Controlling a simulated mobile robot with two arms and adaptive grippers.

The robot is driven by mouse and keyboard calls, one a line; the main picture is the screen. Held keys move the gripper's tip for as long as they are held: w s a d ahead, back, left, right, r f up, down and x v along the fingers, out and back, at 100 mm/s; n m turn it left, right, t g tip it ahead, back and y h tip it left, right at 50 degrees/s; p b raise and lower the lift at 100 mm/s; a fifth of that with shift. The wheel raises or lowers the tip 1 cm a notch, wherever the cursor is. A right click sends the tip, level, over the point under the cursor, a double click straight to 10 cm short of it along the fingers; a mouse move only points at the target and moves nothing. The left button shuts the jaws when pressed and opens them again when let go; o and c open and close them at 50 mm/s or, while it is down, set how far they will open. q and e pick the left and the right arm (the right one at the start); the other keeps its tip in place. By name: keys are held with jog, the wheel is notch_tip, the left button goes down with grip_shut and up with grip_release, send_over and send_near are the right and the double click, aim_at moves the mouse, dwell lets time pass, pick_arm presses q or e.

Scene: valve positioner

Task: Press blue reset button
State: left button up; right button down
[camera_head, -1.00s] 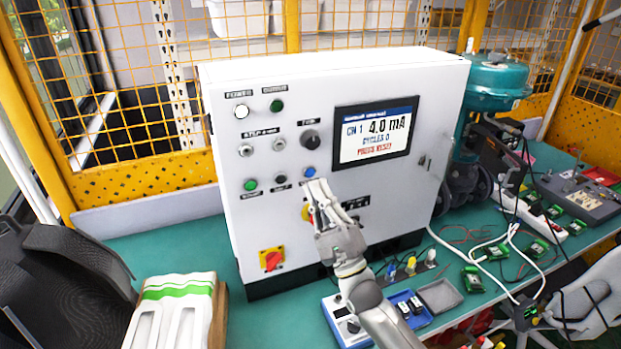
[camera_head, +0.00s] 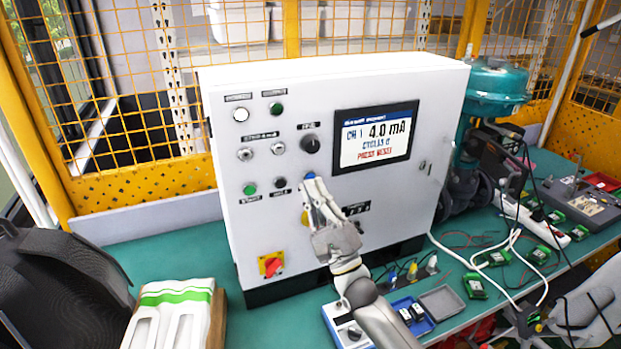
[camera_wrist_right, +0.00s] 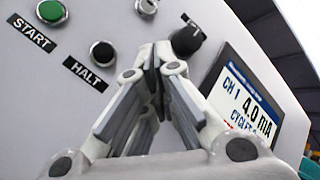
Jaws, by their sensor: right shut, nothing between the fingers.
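The blue button (camera_head: 309,176) is on the front of the white control box (camera_head: 290,240), below the black knob (camera_head: 310,144). My right gripper (camera_head: 308,184) is shut and empty, its fingertips right at the lower edge of the blue button. I cannot tell whether they touch it. In the right wrist view the shut fingers (camera_wrist_right: 155,60) point at the panel and hide the blue button. The box's screen (camera_head: 375,136) reads 4.0 mA with a red line of text under it. My left gripper is not in view.
A green START button (camera_head: 249,189) and a black HALT button (camera_head: 280,183) sit left of the fingers. A red switch on a yellow plate (camera_head: 271,264) is lower left. A blue tray (camera_head: 415,318) and loose green boards (camera_head: 474,285) lie on the green bench.

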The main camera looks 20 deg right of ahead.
dwell(0.7)
jog(key=shift+w, duration=0.2)
jog(key=shift+w+b, duration=0.25)
jog(key=shift+b, duration=0.05)
jog(key=shift+w+b, duration=0.3)
jog(key=shift+w, duration=0.05)
dwell(0.4)
jog(key=shift+s, duration=0.15)
dwell(0.3)
jog(key=shift+s+p, duration=0.3)
jog(key=shift+s, duration=0.4)
